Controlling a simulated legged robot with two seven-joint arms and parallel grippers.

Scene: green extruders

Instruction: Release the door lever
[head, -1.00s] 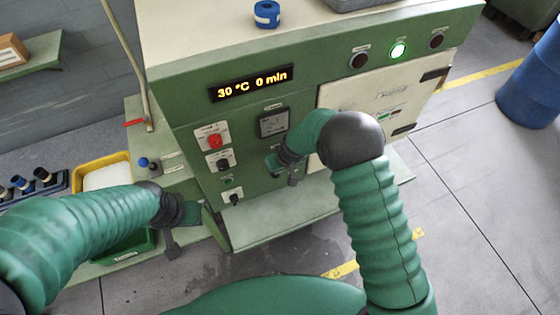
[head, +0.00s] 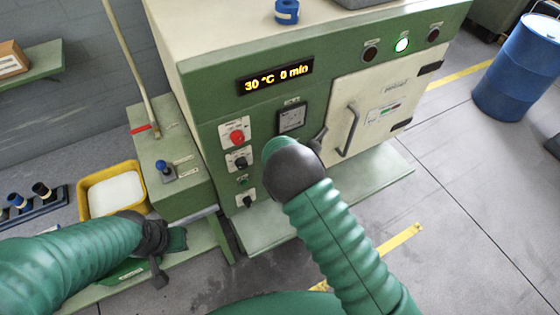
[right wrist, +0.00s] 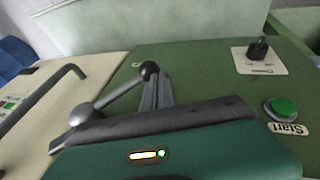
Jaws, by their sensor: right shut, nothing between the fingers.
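The door lever (right wrist: 118,93) shows in the right wrist view as a grey bar with a dark ball knob and a rounded hub. In the head view, the lever (head: 318,139) stands at the left edge of the cream door (head: 375,105). My right gripper (right wrist: 157,78) is shut and empty, its fingers close beside the ball knob; I cannot tell whether they touch. My own right arm hides this gripper in the head view. My left gripper (head: 158,279) hangs low at the left, away from the door; its jaw opening is unclear.
The door has a grey bar handle (head: 349,130). A control panel with a red knob (head: 237,137) is left of it. A green Start button (right wrist: 281,107) is at the right of the wrist view. A yellow tray (head: 113,190) is at left, a blue barrel (head: 515,75) at right.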

